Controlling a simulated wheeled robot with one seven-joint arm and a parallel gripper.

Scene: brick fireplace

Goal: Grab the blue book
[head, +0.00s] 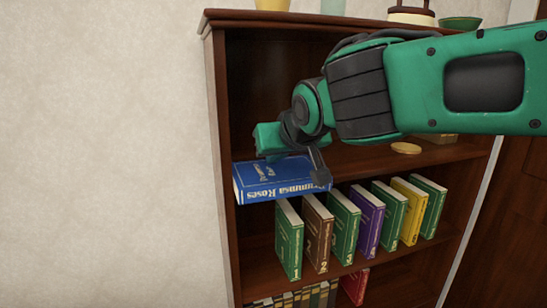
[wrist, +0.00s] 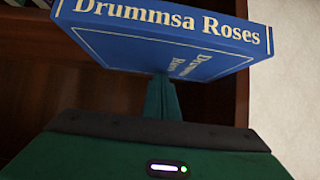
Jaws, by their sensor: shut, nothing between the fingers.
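The blue book (head: 262,185), lettered "Drummsa Roses" on its spine, lies flat at the left end of a middle shelf in the head view. Its spine faces out and it seems to jut past the shelf's front edge. In the wrist view the blue book (wrist: 130,52) fills the upper part, its spine and part of its cover showing. My gripper (head: 319,177) is at the book's right front corner in the head view. In the wrist view my gripper (wrist: 162,80) is shut and empty, its tips close to the book; I cannot tell whether they touch it.
The dark wooden bookcase (head: 217,130) stands against a pale wall. Upright numbered books, including a purple one (head: 366,220), fill the shelf below. A round gold object (head: 406,148) lies further right on the middle shelf. The space left of the bookcase is clear.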

